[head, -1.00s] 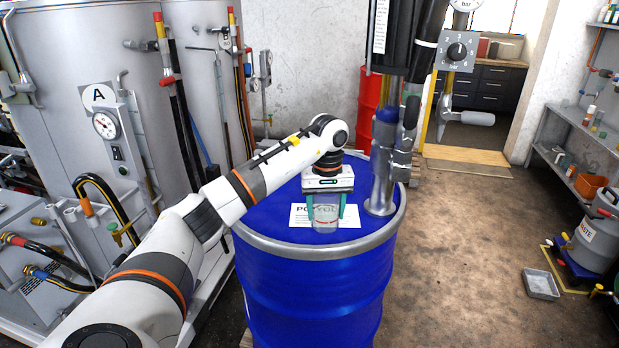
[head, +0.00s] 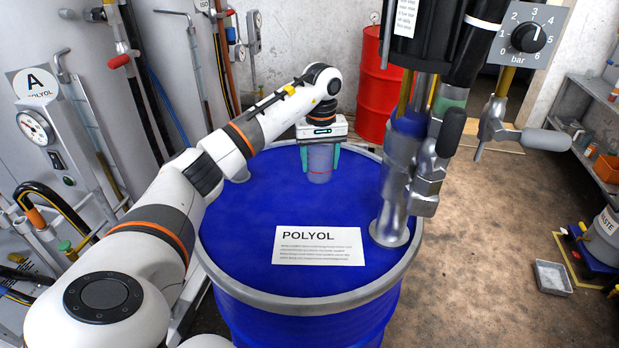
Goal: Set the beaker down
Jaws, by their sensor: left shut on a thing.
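I cannot tell whether the beaker's base touches the lid. The upper part of the beaker is partly hidden by the gripper. My right gripper is not in view.
A white POLYOL label (head: 319,246) lies on the near part of the lid. A metal pump tube (head: 394,190) rises from the lid's right side. A red drum (head: 377,90) stands behind. The lid's middle is clear.

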